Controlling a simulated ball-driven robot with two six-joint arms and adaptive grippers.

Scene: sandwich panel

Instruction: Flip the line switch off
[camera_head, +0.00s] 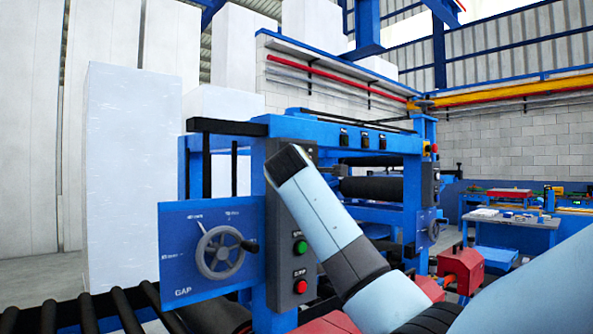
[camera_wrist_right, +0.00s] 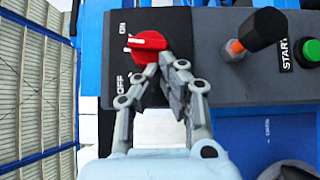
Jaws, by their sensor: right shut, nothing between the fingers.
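The red rotary switch (camera_wrist_right: 150,46) sits on a dark grey control panel (camera_wrist_right: 206,60) in the right wrist view, with ON and OFF lettering on its left. A light mark on its left side lies nearer the ON lettering. My right gripper (camera_wrist_right: 166,62) is shut and empty, its fingertips right at the knob's lower edge; whether they touch it I cannot tell. In the head view my right arm covers the upper part of the control panel (camera_head: 285,262), so the switch and fingertips are hidden there. My left gripper is not in view.
A black-handled lever (camera_wrist_right: 257,32) and a green START button (camera_wrist_right: 307,53) share the panel. The head view shows the green button (camera_head: 300,247) above a red button (camera_head: 300,287). A handwheel (camera_head: 220,252) on a blue GAP plate (camera_head: 175,272) stands to the left.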

